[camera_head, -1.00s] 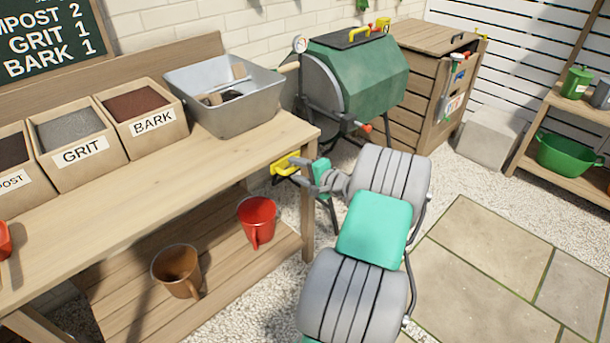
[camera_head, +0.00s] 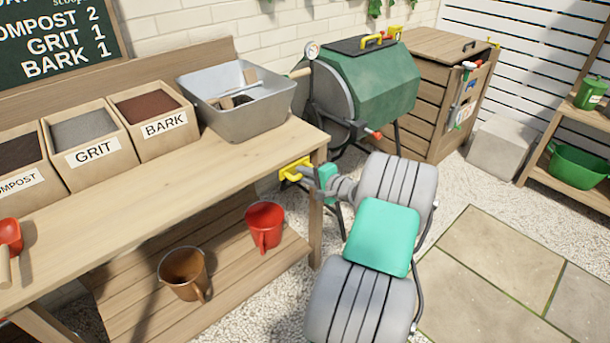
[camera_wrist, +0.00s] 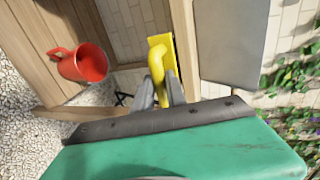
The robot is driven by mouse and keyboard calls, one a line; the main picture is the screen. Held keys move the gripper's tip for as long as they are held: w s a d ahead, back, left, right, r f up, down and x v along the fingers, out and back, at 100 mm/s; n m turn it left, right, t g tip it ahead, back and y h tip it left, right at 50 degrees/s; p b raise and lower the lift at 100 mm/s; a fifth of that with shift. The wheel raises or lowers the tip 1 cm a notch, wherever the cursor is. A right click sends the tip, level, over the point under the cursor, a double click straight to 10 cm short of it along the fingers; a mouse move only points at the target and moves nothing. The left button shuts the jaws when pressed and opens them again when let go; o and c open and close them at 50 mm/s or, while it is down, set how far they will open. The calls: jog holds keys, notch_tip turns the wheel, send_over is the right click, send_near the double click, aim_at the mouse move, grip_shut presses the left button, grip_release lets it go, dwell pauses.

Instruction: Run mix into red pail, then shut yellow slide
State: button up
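The yellow slide (camera_head: 293,170) is at the right end of the bench, under the edge of its top. My gripper (camera_head: 312,172) reaches it from the right. In the wrist view the slide's yellow handle (camera_wrist: 158,62) lies between my two grey fingers (camera_wrist: 161,92), which flank it closely and look shut on it. The red pail (camera_head: 265,228) stands upright on the lower shelf, left of the slide; it also shows in the wrist view (camera_wrist: 82,65). Its visible inside is red, with no mix seen. A grey metal tub (camera_head: 240,115) sits on the bench above; its bottom is partly hidden. No falling mix is visible.
A brown pail (camera_head: 183,272) stands left of the red one on the shelf. Bins of compost, grit (camera_head: 98,155) and bark (camera_head: 160,125) line the bench, with a red scoop (camera_head: 10,240) at left. A green drum (camera_head: 365,85) stands behind my arm. Paving at right is clear.

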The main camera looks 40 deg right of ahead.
jog(key=shift+f, duration=0.1)
grip_shut()
jog(key=shift+s, duration=0.1)
